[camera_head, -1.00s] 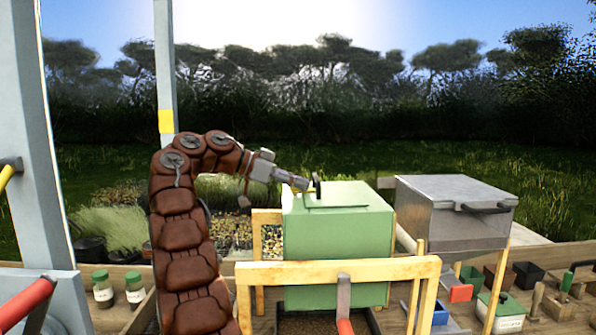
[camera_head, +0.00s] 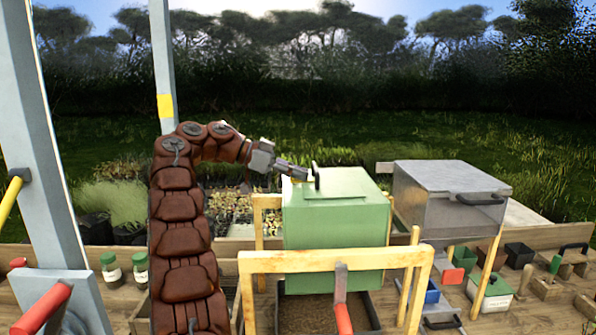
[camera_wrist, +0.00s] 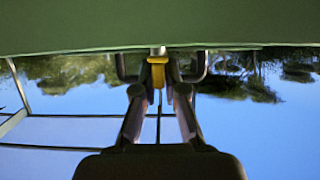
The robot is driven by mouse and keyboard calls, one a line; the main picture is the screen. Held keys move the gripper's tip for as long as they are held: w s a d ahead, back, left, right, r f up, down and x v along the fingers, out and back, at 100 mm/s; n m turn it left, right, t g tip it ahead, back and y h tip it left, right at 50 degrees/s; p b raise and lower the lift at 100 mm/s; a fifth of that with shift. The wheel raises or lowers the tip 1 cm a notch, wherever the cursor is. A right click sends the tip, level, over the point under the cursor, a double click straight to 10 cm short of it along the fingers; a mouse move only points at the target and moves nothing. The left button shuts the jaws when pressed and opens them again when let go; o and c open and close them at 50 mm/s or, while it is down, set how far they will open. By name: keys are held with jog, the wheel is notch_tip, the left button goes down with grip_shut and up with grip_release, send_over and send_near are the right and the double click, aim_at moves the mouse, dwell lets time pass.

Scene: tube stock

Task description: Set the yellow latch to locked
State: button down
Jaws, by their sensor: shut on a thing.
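The yellow latch (camera_wrist: 158,72) shows in the wrist view between my gripper's fingers, close against the green box. My gripper (camera_wrist: 158,88) is shut on it. In the head view my gripper (camera_head: 300,174) is at the upper left of the green box (camera_head: 335,225), beside a dark upright handle. Only a small bit of yellow shows there, as my gripper hides most of the latch. I cannot tell from these views which setting the latch is in.
A wooden frame (camera_head: 335,261) and a red-handled lever (camera_head: 342,300) stand in front of the green box. A metal box (camera_head: 455,190) stands to its right. Lidded jars (camera_head: 112,268) are at left, and small pots and trays at right.

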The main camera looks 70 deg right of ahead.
jog(key=c, duration=1.2)
grip_release()
jog(key=shift+c, duration=0.2)
jog(key=b, duration=0.3)
jog(key=shift+s+d+f+n+t+h, duration=0.1)
jog(key=shift+s+f+n+t+h, duration=0.1)
jog(key=shift+n+t+h, duration=0.1)
jog(key=n+h+b, duration=0.1)
jog(key=b, duration=0.5)
jog(key=shift+w+n+t+h, duration=0.15)
jog(key=shift+n+t+h, duration=0.25)
